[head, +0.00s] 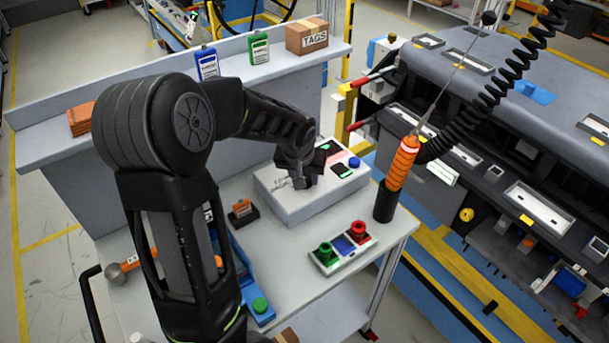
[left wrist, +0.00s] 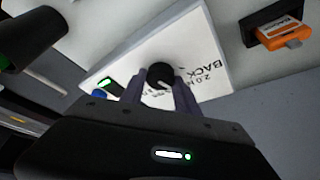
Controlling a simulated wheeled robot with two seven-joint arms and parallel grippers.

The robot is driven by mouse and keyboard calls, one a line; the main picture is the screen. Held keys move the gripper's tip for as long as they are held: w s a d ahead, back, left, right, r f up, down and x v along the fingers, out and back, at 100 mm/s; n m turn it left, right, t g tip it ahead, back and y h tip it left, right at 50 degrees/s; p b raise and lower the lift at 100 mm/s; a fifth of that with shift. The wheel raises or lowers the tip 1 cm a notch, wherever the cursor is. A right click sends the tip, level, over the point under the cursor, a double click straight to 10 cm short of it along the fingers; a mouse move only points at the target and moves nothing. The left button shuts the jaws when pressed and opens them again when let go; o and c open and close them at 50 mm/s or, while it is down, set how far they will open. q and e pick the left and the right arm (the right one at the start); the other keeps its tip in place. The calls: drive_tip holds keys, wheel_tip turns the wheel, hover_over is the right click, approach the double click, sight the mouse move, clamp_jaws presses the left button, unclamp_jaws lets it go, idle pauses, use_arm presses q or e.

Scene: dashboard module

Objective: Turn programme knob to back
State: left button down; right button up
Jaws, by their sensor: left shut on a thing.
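The programme knob (left wrist: 160,74) is a round black knob with a short pale pointer line, on the top of a white control box (head: 285,205). In the left wrist view the box top (left wrist: 195,40) bears the printed word "BACK" just right of the knob, with smaller print partly hidden by a finger. The pointer line slants towards the lower right in that view. My left gripper (head: 302,180) is over the box, with its two fingers (left wrist: 160,88) shut on the knob's sides. In the head view the gripper hides the knob. My right gripper is not in view.
A black holder with an orange tool (head: 402,163) on a coiled cable stands right of the box. A green and red button panel (head: 342,248) lies in front. An orange connector (head: 241,208) sits in a black holder to the left. A shelf (head: 150,95) runs behind.

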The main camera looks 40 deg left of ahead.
use_arm(q)
drive_tip(key=shift+f+n+b, duration=0.25)
drive_tip(key=shift+n+b, duration=0.35)
drive_tip(key=shift+b, duration=0.5)
drive_tip(key=n+g+y+b, duration=0.1)
drive_tip(key=n+b, duration=0.1)
drive_tip(key=b, duration=0.2)
drive_tip(key=shift+w+d+f+n, duration=0.1)
drive_tip(key=shift+n, duration=0.2)
drive_tip(key=shift+n+g+y+b, duration=0.3)
drive_tip(key=shift+n+y+b, duration=0.1)
drive_tip(key=shift+n+b, duration=0.75)
drive_tip(key=shift+r+n+g+b, duration=0.35)
drive_tip(key=shift+n+b, duration=0.3)
drive_tip(key=shift+n, duration=0.3)
drive_tip(key=c, duration=0.9)
unclamp_jaws()
